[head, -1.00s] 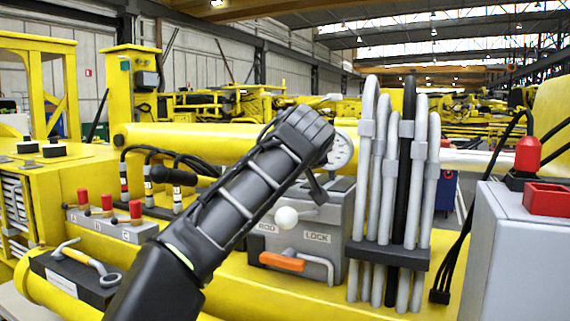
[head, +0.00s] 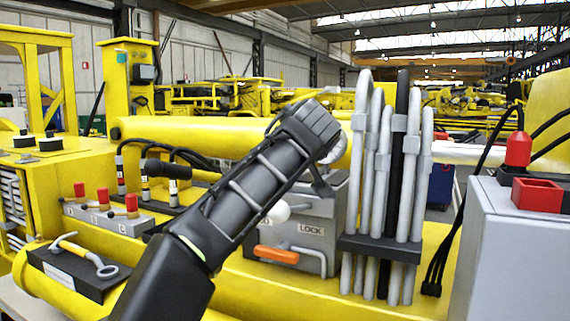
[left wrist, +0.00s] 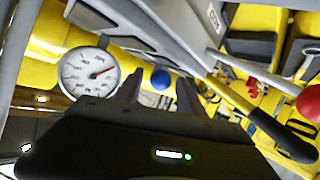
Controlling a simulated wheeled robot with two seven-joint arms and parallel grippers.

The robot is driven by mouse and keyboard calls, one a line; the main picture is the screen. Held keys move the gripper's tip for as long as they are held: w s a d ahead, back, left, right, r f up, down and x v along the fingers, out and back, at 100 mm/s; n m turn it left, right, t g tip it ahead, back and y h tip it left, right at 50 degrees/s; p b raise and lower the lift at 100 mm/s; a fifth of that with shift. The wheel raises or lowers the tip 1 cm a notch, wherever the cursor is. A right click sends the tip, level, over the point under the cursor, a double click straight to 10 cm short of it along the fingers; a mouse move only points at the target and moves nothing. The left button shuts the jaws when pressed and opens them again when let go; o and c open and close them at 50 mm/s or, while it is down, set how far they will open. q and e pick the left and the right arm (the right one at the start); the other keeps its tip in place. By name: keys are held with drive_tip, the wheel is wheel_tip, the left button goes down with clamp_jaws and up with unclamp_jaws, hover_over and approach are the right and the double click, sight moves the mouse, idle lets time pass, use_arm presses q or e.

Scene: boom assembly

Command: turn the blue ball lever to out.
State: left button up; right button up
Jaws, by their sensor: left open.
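The blue ball (left wrist: 161,80) of the lever shows in the left wrist view, just beyond and between my left gripper's fingers (left wrist: 160,94). The fingers are apart, with nothing seen held between them. I cannot tell whether either finger touches the ball. In the head view my left arm reaches up over the grey control box, and a dark finger of my left gripper (head: 321,186) shows below the wrist. The blue ball is hidden there behind my arm. My right gripper is not in view.
A round gauge (left wrist: 88,73) is left of the fingers. The grey box (head: 335,215) carries a white ball (head: 278,212), an orange handle (head: 276,254) and a LOCK label. Grey pipes (head: 385,170) stand close on its right. Three red-topped levers (head: 104,198) are at the left.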

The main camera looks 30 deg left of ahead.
use_arm(q)
drive_tip(key=shift+s+d, duration=0.2)
drive_tip(key=shift+d, duration=0.05)
drive_tip(key=v, duration=0.7)
drive_tip(key=shift+r+b, duration=0.2)
drive_tip(key=shift+b, duration=0.15)
